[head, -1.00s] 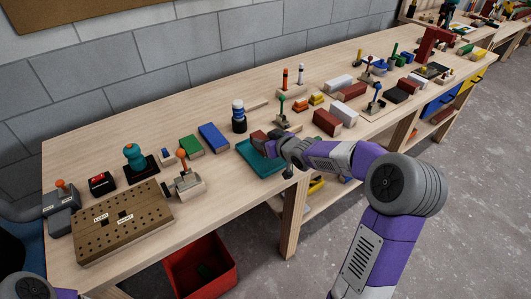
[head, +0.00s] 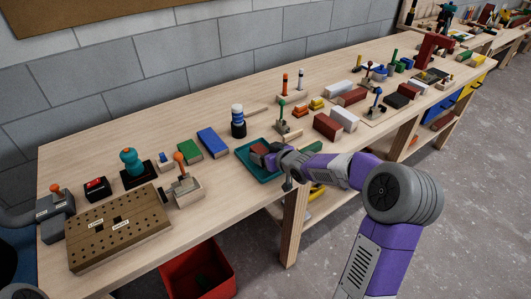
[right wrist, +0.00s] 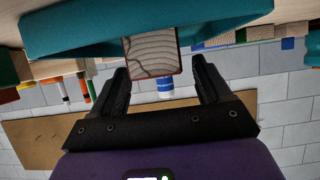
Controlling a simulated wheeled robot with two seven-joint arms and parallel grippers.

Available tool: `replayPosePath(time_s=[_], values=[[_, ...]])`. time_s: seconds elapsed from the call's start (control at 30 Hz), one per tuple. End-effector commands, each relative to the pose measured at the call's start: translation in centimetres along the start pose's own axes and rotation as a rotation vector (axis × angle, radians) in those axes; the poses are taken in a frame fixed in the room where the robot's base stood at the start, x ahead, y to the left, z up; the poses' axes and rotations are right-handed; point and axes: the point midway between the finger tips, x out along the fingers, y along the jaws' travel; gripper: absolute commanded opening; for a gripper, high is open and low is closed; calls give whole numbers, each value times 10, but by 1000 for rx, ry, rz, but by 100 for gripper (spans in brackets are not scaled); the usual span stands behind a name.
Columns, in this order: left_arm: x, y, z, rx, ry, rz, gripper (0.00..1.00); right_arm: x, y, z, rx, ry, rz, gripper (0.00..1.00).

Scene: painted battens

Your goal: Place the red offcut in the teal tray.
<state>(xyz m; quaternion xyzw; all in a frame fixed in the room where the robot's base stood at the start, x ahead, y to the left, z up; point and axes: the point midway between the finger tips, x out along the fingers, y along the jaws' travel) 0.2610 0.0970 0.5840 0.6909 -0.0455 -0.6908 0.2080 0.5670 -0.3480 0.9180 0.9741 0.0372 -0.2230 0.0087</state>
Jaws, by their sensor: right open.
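The teal tray (head: 247,166) lies on the bench near its front edge, and its wall spans the top of the right wrist view (right wrist: 70,36). The red offcut (head: 257,149) is at the tray, partly hidden by my right gripper (head: 266,154). In the right wrist view the offcut (right wrist: 152,55) shows its bare wood end grain with thin red edges. My right gripper (right wrist: 160,72) is open, with a finger on either side of the offcut and gaps beside it. Whether the offcut touches the tray floor is hard to tell. My left gripper is out of view.
A drilled board (head: 120,229) lies further left. A red bin (head: 198,272) stands on the floor below the bench.

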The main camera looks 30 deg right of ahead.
Motion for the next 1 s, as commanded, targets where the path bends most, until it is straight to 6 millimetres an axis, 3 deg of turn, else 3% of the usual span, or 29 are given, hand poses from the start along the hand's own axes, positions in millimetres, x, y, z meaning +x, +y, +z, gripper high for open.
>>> replayPosePath(time_s=[0.23, 0.7, 1.0], values=[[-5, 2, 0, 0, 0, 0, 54, -6, 1, -4, -1, 0, 2, 77], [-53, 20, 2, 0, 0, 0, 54, -97, 1, -6, 0, -2, 3, 77], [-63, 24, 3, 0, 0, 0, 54, -121, 0, -3, 0, -1, 1, 77]])
